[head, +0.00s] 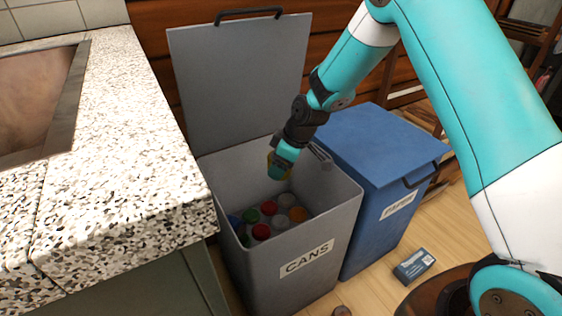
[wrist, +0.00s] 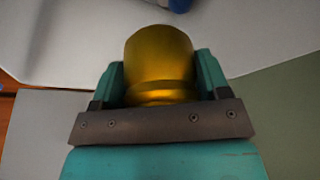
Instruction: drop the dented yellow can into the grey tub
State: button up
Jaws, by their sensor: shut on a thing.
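The yellow can (wrist: 160,60) sits between the two teal fingers of my gripper (wrist: 160,78) in the wrist view. My gripper is shut on the can and points down into the mouth of the open grey tub (head: 340,222), which is labelled CANS. The can is above the cans lying at the bottom of the tub. Any dent on it cannot be made out.
Several coloured cans (head: 262,231) lie in the tub. Its grey lid (head: 225,85) stands raised behind. A closed blue bin (head: 375,145) labelled PAPER stands at right. A speckled counter (head: 120,130) borders the left. A small dark box (head: 414,265) lies on the wooden floor.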

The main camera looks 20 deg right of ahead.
jog(key=shift+f+b, duration=0.35)
jog(key=shift+f, duration=0.5)
jog(key=shift+r, duration=0.1)
jog(key=o, duration=1)
jog(key=p+v, duration=0.5)
jog(key=v, duration=1.2)
jog(key=shift+s+r, duration=0.15)
